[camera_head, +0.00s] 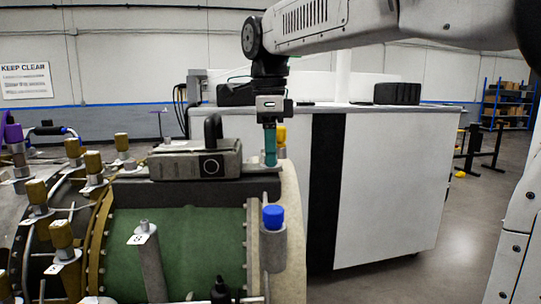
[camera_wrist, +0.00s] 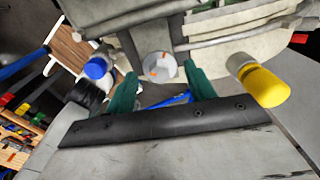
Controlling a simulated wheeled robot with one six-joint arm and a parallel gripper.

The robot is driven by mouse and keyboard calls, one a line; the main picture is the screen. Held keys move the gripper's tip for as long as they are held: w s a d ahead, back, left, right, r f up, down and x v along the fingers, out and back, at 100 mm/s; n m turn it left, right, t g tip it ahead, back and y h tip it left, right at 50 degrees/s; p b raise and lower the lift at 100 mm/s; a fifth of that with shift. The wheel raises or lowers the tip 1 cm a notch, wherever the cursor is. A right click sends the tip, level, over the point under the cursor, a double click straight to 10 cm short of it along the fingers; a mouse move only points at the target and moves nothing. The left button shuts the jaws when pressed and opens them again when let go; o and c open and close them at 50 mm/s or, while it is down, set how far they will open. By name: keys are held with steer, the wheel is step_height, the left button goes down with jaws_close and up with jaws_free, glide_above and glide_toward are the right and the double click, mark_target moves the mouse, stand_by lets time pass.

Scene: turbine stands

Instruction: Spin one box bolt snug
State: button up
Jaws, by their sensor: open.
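A grey box (camera_head: 195,163) with a black handle and a round dark dial sits on the turbine's dark ledge in the head view. My gripper (camera_head: 270,162) points down just right of the box, its teal fingers near the ledge's right end. In the wrist view my gripper (camera_wrist: 160,73) has its two teal fingers apart. A pale round piece with orange marks (camera_wrist: 159,66) shows between and just beyond the fingertips, possibly the bolt head. I cannot tell whether the fingers touch it. In the head view the fingers hide whatever is at this spot.
A blue-capped post (camera_head: 273,218) stands in front of my gripper; a yellow-capped one (camera_head: 281,136) stands close behind it. Several yellow-capped posts and a purple-capped one (camera_head: 14,138) crowd the left. A white cabinet (camera_head: 392,190) stands behind. Open floor lies at right.

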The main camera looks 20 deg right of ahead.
steer(key=shift+r, duration=2.35)
steer(key=shift+c, duration=0.8)
steer(key=shift+r, duration=0.25)
steer(key=shift+c, duration=0.3)
step_height(320, 180, up, 2)
steer(key=shift+a+r+n, duration=0.1)
steer(key=shift+r+n, duration=0.05)
steer(key=shift+n, duration=1.05)
steer(key=shift+f, duration=3.95)
